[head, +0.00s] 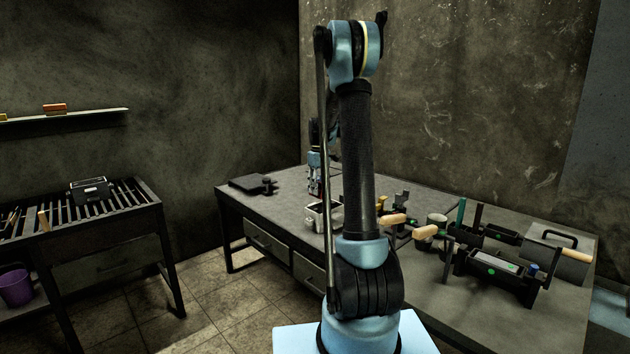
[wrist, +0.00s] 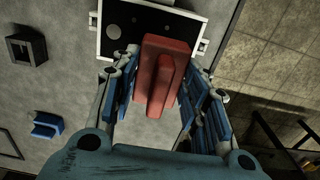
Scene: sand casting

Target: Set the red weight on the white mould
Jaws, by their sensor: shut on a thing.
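The red weight (wrist: 163,78) is a stepped block between the fingers of my gripper (wrist: 162,66) in the wrist view. My gripper is shut on it. Past the fingertips lies the white mould (wrist: 112,52), with a pale rim around a dark inner face with round marks. The weight covers part of its near side, and I cannot tell whether they touch. In the head view, my gripper (head: 316,186) is over the workbench, partly behind my arm. A pale box (head: 316,219), likely the white mould, stands below it. The weight is hard to make out there.
A small black bracket (wrist: 27,49) and a blue piece (wrist: 46,125) lie left of the mould in the wrist view. Black moulding tools (head: 500,268) and wooden handles (head: 425,232) fill the bench's right side. A flat black plate (head: 248,184) lies at its left end.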

